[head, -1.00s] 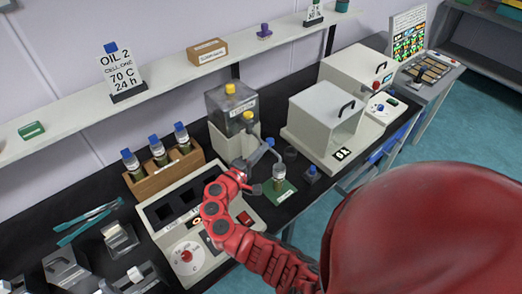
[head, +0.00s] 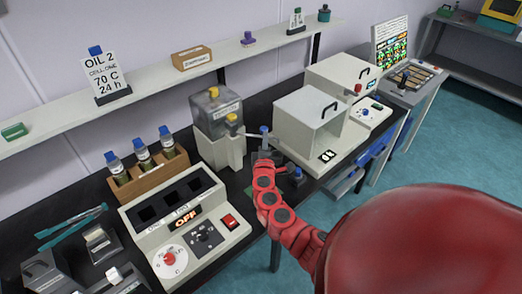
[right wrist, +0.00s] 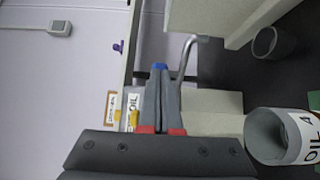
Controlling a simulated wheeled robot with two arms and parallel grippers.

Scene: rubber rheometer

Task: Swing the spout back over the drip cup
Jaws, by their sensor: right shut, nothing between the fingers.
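The dispenser (head: 222,148) with a clear tank and yellow knobs stands mid-bench. Its spout's blue knob (head: 264,129) shows just above my right gripper (head: 267,156). In the right wrist view, the bent grey spout (right wrist: 184,58) stands beside the shut, empty fingers (right wrist: 161,78), and the blue knob (right wrist: 160,66) shows at their tips. I cannot tell whether they touch it. A white-labelled jar (right wrist: 284,136) lies to the right there. A small dark round cup (right wrist: 268,42), perhaps the drip cup, is at upper right. My left gripper is out of view.
A heater block (head: 187,225) reading OFF stands in front of a wooden rack (head: 149,176) of capped bottles. A white boxy instrument (head: 308,125) is close right of the dispenser. A shelf (head: 150,84) runs along the wall above. Blue tweezers (head: 72,228) lie at left.

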